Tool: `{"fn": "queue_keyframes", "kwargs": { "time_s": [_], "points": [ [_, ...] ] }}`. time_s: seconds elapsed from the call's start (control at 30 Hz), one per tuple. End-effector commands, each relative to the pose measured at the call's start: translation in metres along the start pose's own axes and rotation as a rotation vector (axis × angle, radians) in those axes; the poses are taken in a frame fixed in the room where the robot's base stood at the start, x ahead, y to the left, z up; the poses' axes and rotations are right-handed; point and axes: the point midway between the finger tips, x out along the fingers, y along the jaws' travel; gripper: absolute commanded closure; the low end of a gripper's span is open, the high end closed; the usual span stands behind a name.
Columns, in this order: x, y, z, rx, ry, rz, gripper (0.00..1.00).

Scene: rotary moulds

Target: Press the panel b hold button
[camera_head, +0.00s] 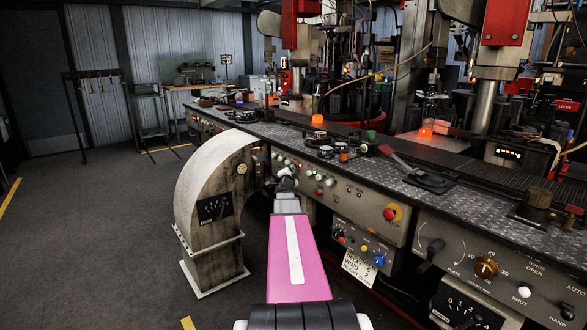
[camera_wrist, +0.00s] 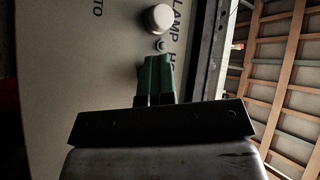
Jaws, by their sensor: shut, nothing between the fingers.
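In the wrist view a round white button (camera_wrist: 158,18) stands out from a pale panel (camera_wrist: 90,60). Beside it runs sideways lettering that reads "LAMP HO", the rest cut off by my gripper. A small metal stud (camera_wrist: 160,45) sits between button and fingers. My gripper (camera_wrist: 155,62) is shut and empty, its green fingertips a little below the stud and button in the picture. I cannot tell whether they touch the panel. In the head view my gripper (camera_head: 284,172) is at the left part of the console front (camera_head: 345,185), which carries several coloured buttons.
A curved grey housing (camera_head: 215,190) with a gauge stands close left of my arm. Above the panel is a dark bench top (camera_head: 400,165) with loose tools.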

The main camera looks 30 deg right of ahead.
Motion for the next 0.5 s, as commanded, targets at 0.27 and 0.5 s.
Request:
{"fn": "queue_keyframes", "kwargs": {
  "time_s": [0.27,0.5],
  "points": [
    [0.001,0.001,-0.001,0.002,0.005,0.001,1.0],
    [-0.011,-0.008,0.007,0.002,0.002,0.0,1.0]
  ]
}}
